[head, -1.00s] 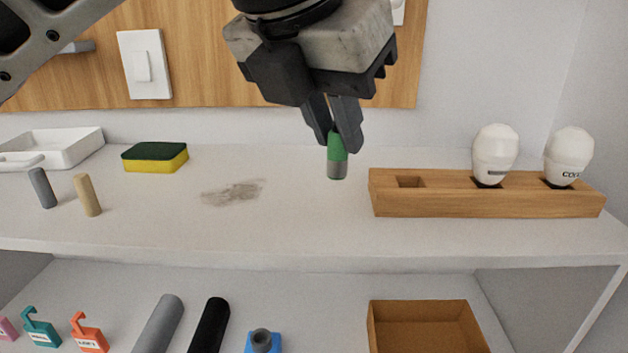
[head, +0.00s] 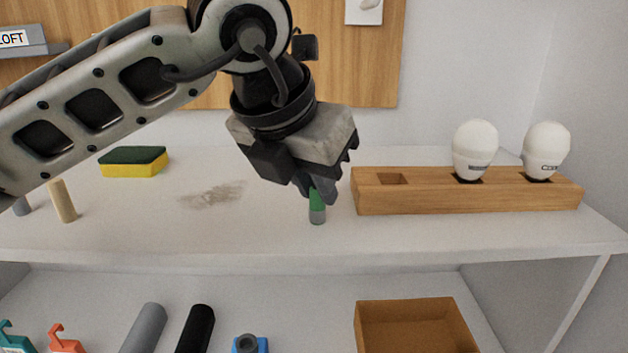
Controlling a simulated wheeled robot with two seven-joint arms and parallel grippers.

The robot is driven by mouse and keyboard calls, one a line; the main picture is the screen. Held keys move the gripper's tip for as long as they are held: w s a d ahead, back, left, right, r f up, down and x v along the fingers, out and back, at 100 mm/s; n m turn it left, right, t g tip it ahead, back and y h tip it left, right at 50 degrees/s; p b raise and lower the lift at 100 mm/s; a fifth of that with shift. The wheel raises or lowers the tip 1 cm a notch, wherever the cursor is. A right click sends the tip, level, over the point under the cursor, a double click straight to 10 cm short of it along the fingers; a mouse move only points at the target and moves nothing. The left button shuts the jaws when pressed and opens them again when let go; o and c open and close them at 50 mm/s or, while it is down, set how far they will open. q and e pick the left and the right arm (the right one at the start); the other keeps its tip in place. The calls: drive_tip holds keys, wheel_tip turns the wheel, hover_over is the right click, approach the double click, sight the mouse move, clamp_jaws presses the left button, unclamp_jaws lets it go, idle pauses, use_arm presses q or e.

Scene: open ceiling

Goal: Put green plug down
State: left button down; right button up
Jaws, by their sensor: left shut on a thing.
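The green plug (head: 317,208) is a small upright cylinder, green above with a grey lower end. My left gripper (head: 317,190) is shut on its top from above. The plug's lower end is at or just above the white shelf top (head: 270,228), left of the wooden block; I cannot tell whether it touches. The fingers hide the plug's upper part. My right gripper does not show.
A wooden block (head: 430,202) with an empty square hole and two white bulbs (head: 475,150) stands close right of the plug. A tan peg (head: 62,201), a sponge (head: 133,162) and a grey smudge (head: 212,194) are to the left. A brown box (head: 415,320) sits on the lower shelf.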

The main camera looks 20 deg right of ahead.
use_arm(q)
drive_tip(key=shift+f, duration=0.1)
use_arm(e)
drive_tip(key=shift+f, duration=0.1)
use_arm(q)
drive_tip(key=c, duration=1.4)
unclamp_jaws()
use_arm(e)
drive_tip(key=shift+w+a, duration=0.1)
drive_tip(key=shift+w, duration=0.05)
use_arm(q)
drive_tip(key=shift+o, duration=0.2)
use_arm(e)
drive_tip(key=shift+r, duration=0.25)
